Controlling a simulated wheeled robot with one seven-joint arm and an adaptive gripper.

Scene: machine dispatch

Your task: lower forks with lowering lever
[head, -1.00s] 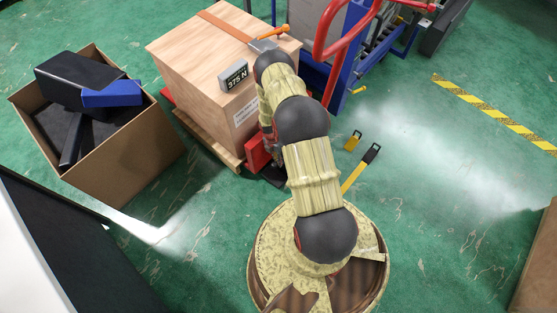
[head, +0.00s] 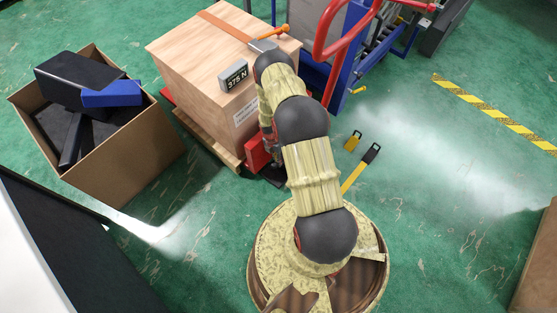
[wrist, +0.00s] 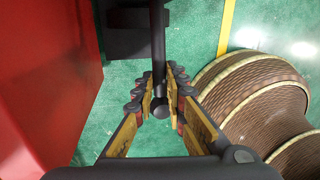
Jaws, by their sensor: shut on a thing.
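In the wrist view, a dark lever (wrist: 158,45) with a round knob end runs between the fingers of my gripper (wrist: 162,80). The fingers are shut on the lever, close to its knob. The red body of the pallet truck (wrist: 45,80) fills the left side of this view; it also shows in the head view (head: 256,152), low beside the crate. There, my arm hides most of the gripper and the lever. The forks cannot be made out under the loaded pallet (head: 205,140).
An open cardboard box (head: 140,150) is at left. Yellow-handled tools (head: 355,172) lie right of my arm. A blue frame with red handles (head: 345,60) stands behind.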

